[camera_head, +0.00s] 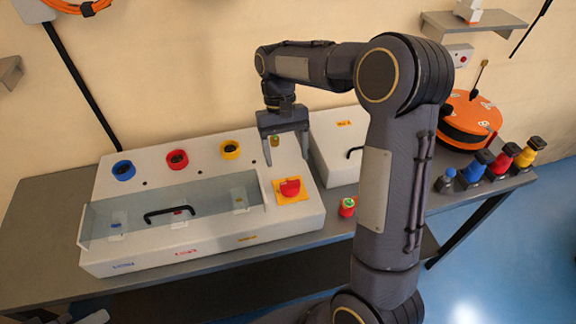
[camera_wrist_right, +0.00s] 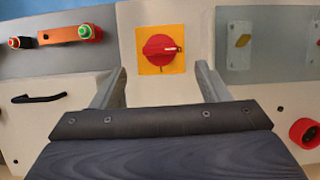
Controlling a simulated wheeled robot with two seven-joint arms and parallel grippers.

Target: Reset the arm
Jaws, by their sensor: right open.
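My right arm reaches in from the lower right in the head view. My right gripper (camera_head: 287,160) points down over the white bender box (camera_head: 205,238), with its fingers apart and nothing between them. A red rotary switch (camera_head: 290,187) on a yellow plate (camera_head: 279,198) lies just below the gripper in the head view. In the right wrist view, the switch (camera_wrist_right: 160,50) shows between the open fingers (camera_wrist_right: 160,72), with a visible gap from them.
Blue (camera_head: 124,170), red (camera_head: 177,159) and yellow (camera_head: 230,149) round sockets line the back of the box. A clear lid (camera_head: 130,205) with a black handle covers its front. A second white box (camera_head: 335,160), an orange reel (camera_head: 468,118) and several coloured connectors stand right.

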